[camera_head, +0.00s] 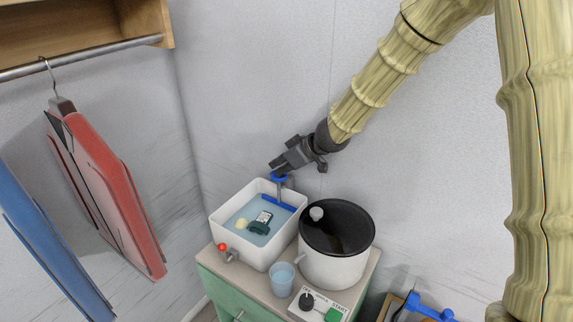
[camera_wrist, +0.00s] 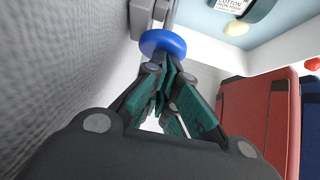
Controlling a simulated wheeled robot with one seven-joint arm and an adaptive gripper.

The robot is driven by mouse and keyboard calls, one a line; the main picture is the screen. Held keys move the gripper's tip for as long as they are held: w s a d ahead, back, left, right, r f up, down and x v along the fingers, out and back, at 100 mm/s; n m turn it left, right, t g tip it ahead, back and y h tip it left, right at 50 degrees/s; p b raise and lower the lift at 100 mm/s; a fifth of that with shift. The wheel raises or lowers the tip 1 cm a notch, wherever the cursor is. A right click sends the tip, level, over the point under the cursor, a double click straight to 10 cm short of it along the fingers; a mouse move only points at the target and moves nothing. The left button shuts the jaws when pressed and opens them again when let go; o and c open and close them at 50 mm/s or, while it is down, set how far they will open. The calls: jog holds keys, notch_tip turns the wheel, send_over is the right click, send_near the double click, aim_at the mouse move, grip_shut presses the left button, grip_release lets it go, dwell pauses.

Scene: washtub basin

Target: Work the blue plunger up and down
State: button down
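The blue plunger has a round blue knob (camera_head: 278,177) on top, a thin grey stem and a blue bar (camera_head: 277,202) at its foot, inside the white basin (camera_head: 226,233). My gripper (camera_head: 275,168) is at the knob, coming down from the upper right. In the wrist view, the knob (camera_wrist: 162,42) is just beyond the fingertips of my gripper (camera_wrist: 163,62). The teal-padded fingers come together and look shut, with nothing visible between them. The tips overlap the knob's edge in the picture; I cannot tell whether they touch it.
The basin holds pale blue water, a dark green labelled item (camera_head: 260,224) and a yellowish lump (camera_head: 242,224). A white pot (camera_head: 335,271), a blue cup (camera_head: 282,280) and a control panel (camera_head: 318,306) stand beside it. A red garment (camera_head: 115,195) hangs at left. The wall is close behind.

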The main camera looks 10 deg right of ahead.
jog(key=shift+s, duration=0.1)
notch_tip(320, 180, up, 4)
jog(key=p, duration=0.5)
jog(key=shift+r+p, duration=0.2)
jog(key=shift+p, duration=0.2)
jog(key=b+v, duration=0.1)
jog(key=v, duration=0.8)
jog(key=shift+s+d, duration=0.2)
jog(key=shift+d, duration=0.1)
jog(key=shift+w+d+r+b, duration=0.1)
jog(key=shift+d+r+b, duration=0.1)
jog(key=shift+b, duration=0.45)
dwell(0.4)
